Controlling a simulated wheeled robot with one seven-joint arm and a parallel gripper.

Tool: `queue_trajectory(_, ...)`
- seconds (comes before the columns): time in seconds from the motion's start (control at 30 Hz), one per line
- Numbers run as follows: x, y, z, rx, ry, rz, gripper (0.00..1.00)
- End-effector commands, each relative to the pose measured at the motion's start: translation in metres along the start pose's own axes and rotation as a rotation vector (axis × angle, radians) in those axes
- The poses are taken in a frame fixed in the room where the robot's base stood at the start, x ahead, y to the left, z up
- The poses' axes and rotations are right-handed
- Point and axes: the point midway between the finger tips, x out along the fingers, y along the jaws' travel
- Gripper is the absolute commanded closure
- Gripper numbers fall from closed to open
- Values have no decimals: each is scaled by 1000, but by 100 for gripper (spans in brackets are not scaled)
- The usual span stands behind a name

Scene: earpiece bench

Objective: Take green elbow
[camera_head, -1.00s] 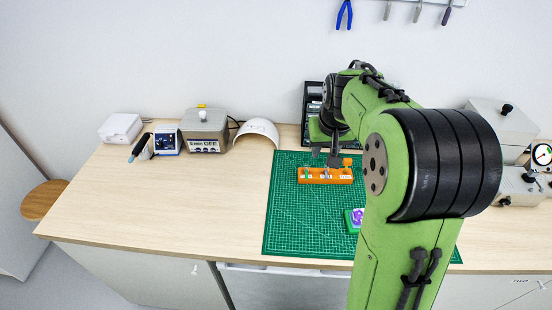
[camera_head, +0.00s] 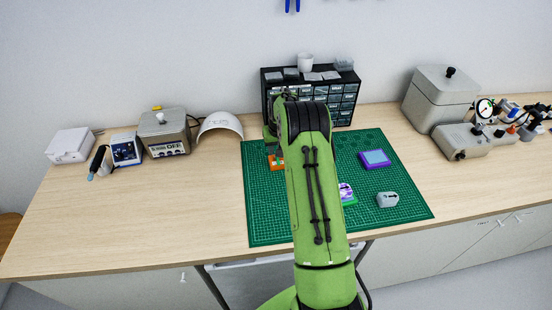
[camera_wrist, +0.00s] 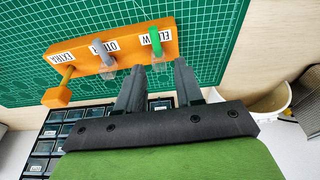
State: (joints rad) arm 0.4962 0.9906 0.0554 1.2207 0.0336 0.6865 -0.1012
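The green elbow (camera_wrist: 155,42) stands in the orange rack (camera_wrist: 95,62), at the end labelled for elbows, in the wrist view. A clear piece shows at its lower end. My gripper (camera_wrist: 159,66) is open, its two dark fingers apart and pointing at the rack. The elbow lies just beyond the fingertips, roughly in line with the gap. I cannot tell whether the fingers touch it. A grey piece (camera_wrist: 101,50) stands in the middle slot. In the head view my arm hides the elbow and most of the rack (camera_head: 275,162).
The rack stands on a green cutting mat (camera_head: 265,215). A black drawer cabinet (camera_head: 345,105) stands behind it. A purple-blue block (camera_head: 376,159) and a grey block (camera_head: 388,200) lie at the right.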

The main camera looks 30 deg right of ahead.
Motion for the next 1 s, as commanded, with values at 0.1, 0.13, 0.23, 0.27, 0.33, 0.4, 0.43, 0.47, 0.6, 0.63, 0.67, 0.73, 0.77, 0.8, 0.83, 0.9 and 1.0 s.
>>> queue_trajectory(0.1, 20, 0, 2, 0, -1, 0, 64)
queue_trajectory(0.13, 21, 0, 1, 0, -1, 1, 64)
queue_trajectory(0.23, 24, 0, 1, 0, -1, 1, 64)
queue_trajectory(0.27, 24, 0, 1, 0, -1, 1, 64)
queue_trajectory(0.33, 23, 0, 0, 0, -1, 1, 64)
queue_trajectory(0.4, 22, 0, 0, 0, -1, 1, 64)
queue_trajectory(0.43, 22, 0, 0, 1, -1, 1, 64)
queue_trajectory(0.47, 22, 0, 0, 1, -1, 1, 64)
queue_trajectory(0.6, 22, 0, 0, 0, -1, 1, 74)
queue_trajectory(0.63, 22, 0, 0, 0, -1, 1, 76)
queue_trajectory(0.67, 22, 0, 0, 1, -1, 1, 78)
queue_trajectory(0.73, 22, 0, 0, 0, -1, 0, 84)
queue_trajectory(0.77, 22, 0, 0, 0, -1, 0, 86)
queue_trajectory(0.8, 22, 0, 0, 0, -1, 1, 89)
queue_trajectory(0.83, 22, 0, 0, 0, -1, 0, 91)
queue_trajectory(0.9, 22, 0, 0, 0, -1, 0, 97)
queue_trajectory(1.0, 22, 0, 0, 0, -1, 0, 100)
